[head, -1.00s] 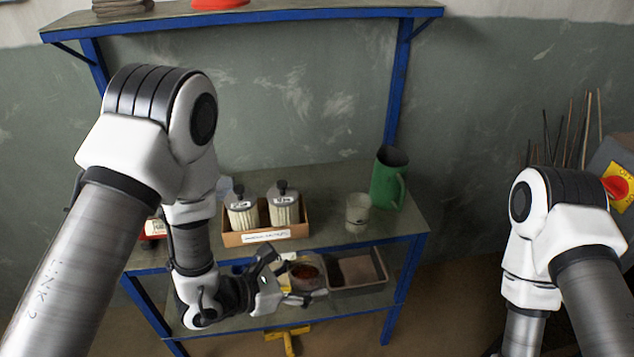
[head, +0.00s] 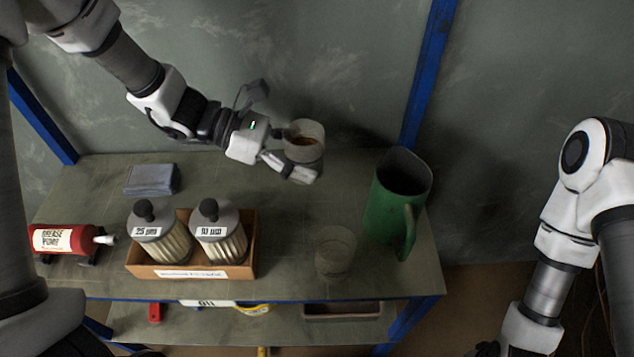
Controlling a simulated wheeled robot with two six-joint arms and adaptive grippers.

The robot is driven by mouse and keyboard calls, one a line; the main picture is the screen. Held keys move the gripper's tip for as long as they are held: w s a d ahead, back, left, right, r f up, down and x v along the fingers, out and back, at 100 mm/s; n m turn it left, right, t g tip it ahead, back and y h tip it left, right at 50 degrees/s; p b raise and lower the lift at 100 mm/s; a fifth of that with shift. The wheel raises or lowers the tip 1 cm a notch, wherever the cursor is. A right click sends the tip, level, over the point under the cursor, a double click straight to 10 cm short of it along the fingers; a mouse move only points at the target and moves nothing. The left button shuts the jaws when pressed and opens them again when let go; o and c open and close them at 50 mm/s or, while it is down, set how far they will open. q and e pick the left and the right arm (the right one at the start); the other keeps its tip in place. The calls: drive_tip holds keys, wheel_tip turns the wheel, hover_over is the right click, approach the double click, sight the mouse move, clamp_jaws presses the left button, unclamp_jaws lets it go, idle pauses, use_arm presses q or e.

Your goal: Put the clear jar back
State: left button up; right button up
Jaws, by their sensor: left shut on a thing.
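My left gripper (head: 288,153) is shut on a clear jar (head: 305,150) with brown contents and holds it near the wall, apparently above the back of the tabletop. The jar looks roughly upright, and the fingers cover part of its side. Another clear jar (head: 335,252), seemingly empty, stands on the tabletop near the front right, left of the green jug. My right arm is at the right side of the view; its gripper fingers are out of the picture.
A green jug (head: 388,205) stands at the right of the bench top (head: 285,215). A cardboard box (head: 240,270) holds two filter canisters. A red grease pump (head: 65,239) and a blue-grey block (head: 152,179) are at the left. A tray (head: 342,310) sits on the lower shelf.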

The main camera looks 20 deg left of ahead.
sight(305, 203)
use_arm(q)
drive_tip(key=shift+w+a+f, duration=0.15)
drive_tip(key=shift+a+f, duration=0.05)
drive_tip(key=shift+f, duration=0.25)
wheel_tip(305, 203, down, 9)
drive_tip(key=shift+b, duration=0.75)
drive_tip(key=shift+s, duration=0.2)
drive_tip(key=shift+f, duration=0.2)
drive_tip(key=o, duration=1.5)
drive_tip(key=shift+o, duration=0.2)
drive_tip(key=shift+r, duration=0.15)
